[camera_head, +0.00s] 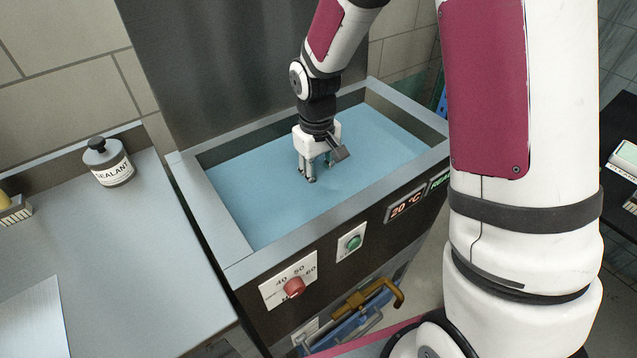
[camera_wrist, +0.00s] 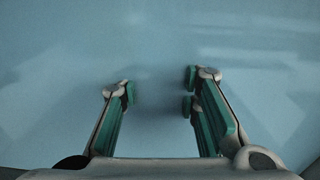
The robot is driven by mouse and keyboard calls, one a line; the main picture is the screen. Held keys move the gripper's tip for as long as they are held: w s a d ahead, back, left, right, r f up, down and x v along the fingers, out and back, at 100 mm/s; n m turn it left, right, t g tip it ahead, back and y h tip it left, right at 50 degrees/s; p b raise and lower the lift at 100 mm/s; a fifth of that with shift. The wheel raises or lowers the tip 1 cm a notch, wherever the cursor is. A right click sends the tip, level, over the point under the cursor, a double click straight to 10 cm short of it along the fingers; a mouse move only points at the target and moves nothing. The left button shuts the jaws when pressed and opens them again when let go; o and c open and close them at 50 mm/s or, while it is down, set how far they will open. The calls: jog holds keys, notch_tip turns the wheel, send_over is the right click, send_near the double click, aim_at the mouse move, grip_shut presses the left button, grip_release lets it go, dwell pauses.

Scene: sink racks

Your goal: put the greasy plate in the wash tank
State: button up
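The wash tank (camera_head: 335,215) is a steel-rimmed basin filled with flat light-blue liquid. My gripper (camera_head: 316,172) points down inside the tank's outline, near its middle, with the fingertips at or close to the liquid; I cannot tell whether they touch it. In the wrist view my gripper (camera_wrist: 160,92) has its green-padded fingers spread apart with nothing between them. Only blue liquid with pale reflections shows beyond them. No plate is visible in either view; the liquid looks opaque, so I cannot tell what lies under it.
A steel counter (camera_head: 130,250) lies left of the tank, with a sealant bottle (camera_head: 110,165), a brush-like thing (camera_head: 14,210) and a flat pale sheet (camera_head: 35,318). The tank front carries a red dial (camera_head: 294,286), a green button (camera_head: 353,242) and a 20 °C display (camera_head: 407,205).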

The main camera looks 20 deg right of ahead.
notch_tip(320, 180, up, 9)
jog(key=p, duration=0.1)
jog(key=s+d+r+m+t, duration=0.1)
jog(key=s+d+r+m, duration=0.1)
jog(key=s+r, duration=1.1)
jog(key=s+d+m+t, duration=0.1)
jog(key=s, duration=1.5)
jog(key=shift+r+m, duration=0.3)
notch_tip(320, 180, up, 11)
jog(key=t+p, duration=0.2)
jog(key=p, duration=0.7)
jog(key=shift+d+f, duration=0.15)
jog(key=shift+f, duration=0.05)
jog(key=shift+w, duration=0.1)
